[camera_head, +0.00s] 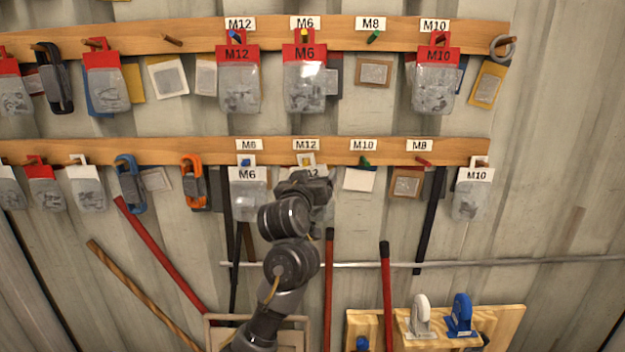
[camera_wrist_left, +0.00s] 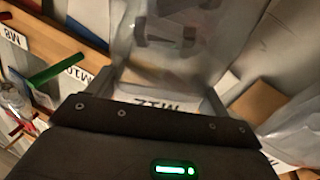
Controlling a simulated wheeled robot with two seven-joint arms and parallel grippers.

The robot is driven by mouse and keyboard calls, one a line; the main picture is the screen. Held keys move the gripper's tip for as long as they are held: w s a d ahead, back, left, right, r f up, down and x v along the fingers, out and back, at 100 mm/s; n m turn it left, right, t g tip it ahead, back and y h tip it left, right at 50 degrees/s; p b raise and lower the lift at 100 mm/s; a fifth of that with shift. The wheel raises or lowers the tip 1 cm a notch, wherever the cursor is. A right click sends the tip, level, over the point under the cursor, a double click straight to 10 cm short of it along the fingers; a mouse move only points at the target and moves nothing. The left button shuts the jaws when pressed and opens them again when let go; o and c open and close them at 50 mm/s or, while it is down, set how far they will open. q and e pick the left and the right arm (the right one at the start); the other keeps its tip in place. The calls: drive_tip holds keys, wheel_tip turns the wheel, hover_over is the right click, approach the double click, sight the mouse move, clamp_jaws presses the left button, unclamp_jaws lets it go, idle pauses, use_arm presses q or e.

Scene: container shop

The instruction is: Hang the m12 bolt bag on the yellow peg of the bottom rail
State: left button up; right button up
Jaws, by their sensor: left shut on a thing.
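My left gripper (camera_head: 310,182) is at the bottom rail (camera_head: 140,152), just below the M12 label (camera_head: 306,145). It is shut on the m12 bolt bag, whose white header (camera_head: 311,165) shows behind the gripper. In the left wrist view the clear bag (camera_wrist_left: 180,45) and its header marked M12 (camera_wrist_left: 168,106) are at the gripper. The yellow peg (camera_head: 307,160) shows at the header's top. I cannot tell whether the header's hole is around the peg. My right gripper is not in view.
A white M6 bag (camera_head: 248,185) hangs close on the left. The green peg (camera_head: 364,161) on the right has a white card behind it. The top rail (camera_head: 200,35) holds red-topped bags. Tool handles stand below, including a red one (camera_head: 329,270).

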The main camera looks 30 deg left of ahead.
use_arm(q)
drive_tip(key=o, duration=1)
drive_tip(key=shift+s, duration=0.1)
drive_tip(key=s+p, duration=0.2)
drive_tip(key=s, duration=0.1)
drive_tip(key=s+d+p, duration=0.1)
drive_tip(key=s, duration=0.3)
drive_tip(key=s+d+p, duration=0.1)
drive_tip(key=s+p, duration=0.1)
drive_tip(key=s, duration=0.1)
drive_tip(key=shift+s+p, duration=0.25)
drive_tip(key=shift+p, duration=0.05)
